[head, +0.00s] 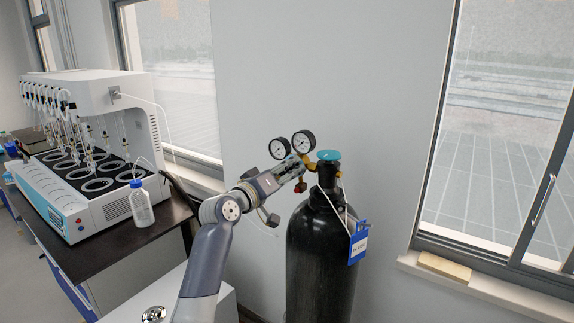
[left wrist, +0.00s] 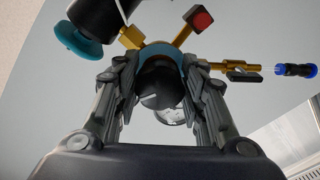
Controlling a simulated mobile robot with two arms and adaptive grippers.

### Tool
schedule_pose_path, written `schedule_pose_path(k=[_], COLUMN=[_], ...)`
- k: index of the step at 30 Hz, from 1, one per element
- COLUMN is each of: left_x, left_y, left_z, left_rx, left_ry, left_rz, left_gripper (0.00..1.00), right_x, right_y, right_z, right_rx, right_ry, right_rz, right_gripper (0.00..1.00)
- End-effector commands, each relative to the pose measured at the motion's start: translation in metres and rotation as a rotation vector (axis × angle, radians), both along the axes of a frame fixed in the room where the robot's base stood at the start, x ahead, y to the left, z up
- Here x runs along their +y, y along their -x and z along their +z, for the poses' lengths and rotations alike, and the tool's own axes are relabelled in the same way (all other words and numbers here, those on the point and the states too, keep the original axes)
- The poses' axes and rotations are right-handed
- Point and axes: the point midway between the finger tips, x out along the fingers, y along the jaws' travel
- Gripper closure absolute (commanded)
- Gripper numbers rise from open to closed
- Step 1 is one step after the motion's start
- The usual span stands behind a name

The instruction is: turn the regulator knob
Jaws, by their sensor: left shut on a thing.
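The black regulator knob (left wrist: 157,88) sits between the fingers of my left gripper (left wrist: 157,70) in the left wrist view, in front of a blue ring on the brass regulator body. The fingers are shut on the knob from both sides. In the head view my left gripper (head: 299,165) is at the regulator, just below two round gauges (head: 304,141), and hides the knob there. The regulator is mounted at the top of a tall black gas cylinder (head: 320,260). My right gripper is not in view.
A teal valve handwheel (head: 329,155) tops the cylinder, and a blue tag (head: 357,243) hangs on it. A red fitting (left wrist: 203,18) is beside the knob. A white multi-station distiller (head: 95,82) and a blue-capped bottle (head: 141,207) stand on the dark bench at left.

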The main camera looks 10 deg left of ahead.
Motion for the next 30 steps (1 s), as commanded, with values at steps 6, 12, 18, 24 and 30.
schedule_pose_path(k=[6, 12, 18, 24, 30], left_x=[0.000, 0.000, 0.000, 0.000, 0.000], left_y=[0.000, 0.000, 0.000, 0.000, 0.000], left_z=[0.002, 0.001, 0.001, 0.000, 0.000], left_rx=[0.058, 0.092, 0.108, 0.111, 0.111], left_ry=[0.142, 0.224, 0.263, 0.271, 0.271], left_rz=[0.000, 0.000, 0.000, 0.001, 0.001], left_gripper=[0.86, 0.86, 0.86, 0.86, 0.86], right_x=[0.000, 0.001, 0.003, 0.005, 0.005], right_y=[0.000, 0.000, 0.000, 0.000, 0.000], right_z=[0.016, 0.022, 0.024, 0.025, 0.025], right_rx=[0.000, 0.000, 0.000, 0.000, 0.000], right_ry=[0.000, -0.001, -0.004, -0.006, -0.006], right_rz=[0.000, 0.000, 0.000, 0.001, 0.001], right_gripper=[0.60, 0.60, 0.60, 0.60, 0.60])
